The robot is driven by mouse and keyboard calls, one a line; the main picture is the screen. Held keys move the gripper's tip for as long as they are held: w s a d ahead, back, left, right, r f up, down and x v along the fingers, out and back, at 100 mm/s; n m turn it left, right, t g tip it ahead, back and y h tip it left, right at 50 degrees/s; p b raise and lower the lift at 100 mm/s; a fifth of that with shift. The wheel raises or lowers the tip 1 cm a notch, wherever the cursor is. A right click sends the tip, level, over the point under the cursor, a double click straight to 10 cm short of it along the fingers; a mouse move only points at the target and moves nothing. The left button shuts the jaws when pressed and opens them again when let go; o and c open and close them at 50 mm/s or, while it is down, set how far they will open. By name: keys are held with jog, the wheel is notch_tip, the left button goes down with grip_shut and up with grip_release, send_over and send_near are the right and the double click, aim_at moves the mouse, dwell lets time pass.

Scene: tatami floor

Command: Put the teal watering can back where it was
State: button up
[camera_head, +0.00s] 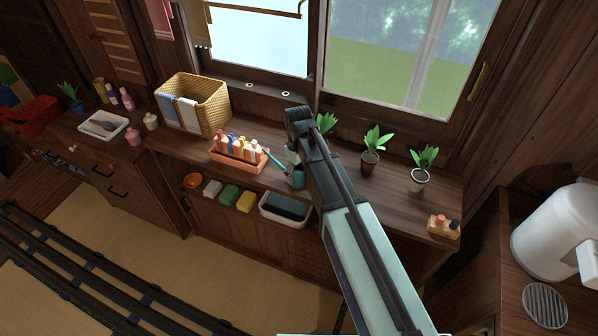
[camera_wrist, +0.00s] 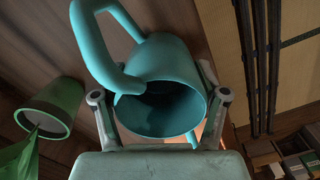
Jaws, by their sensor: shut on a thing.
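The teal watering can (camera_head: 296,179) shows in the head view near the front edge of the counter, just right of the orange tray. Its thin spout points up and left toward the tray, and my arm hides part of its body. In the wrist view the can (camera_wrist: 165,60) fills the middle, with its open mouth toward the camera and its looped handle at upper left. My gripper (camera_wrist: 160,98) is shut on the can, one finger on each side of its body. I cannot tell whether the can touches the counter.
The orange tray (camera_head: 239,162) holds several bottles, with a wicker basket (camera_head: 205,108) behind it. Potted plants (camera_head: 371,158) (camera_head: 420,178) stand to the right on the counter (camera_head: 345,185). A white bin (camera_head: 284,219) sits below. A green pot (camera_wrist: 60,100) shows in the wrist view.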

jog(key=shift+f, duration=0.1)
jog(key=o, duration=1.7)
jog(key=shift+o, duration=0.2)
jog(key=r+b, duration=0.1)
jog(key=r, duration=0.5)
jog(key=r+b, duration=0.2)
jog(key=r, duration=0.4)
jog(key=shift+w+a+r, duration=0.1)
jog(key=shift+w+r, duration=0.05)
jog(key=shift+w, duration=0.05)
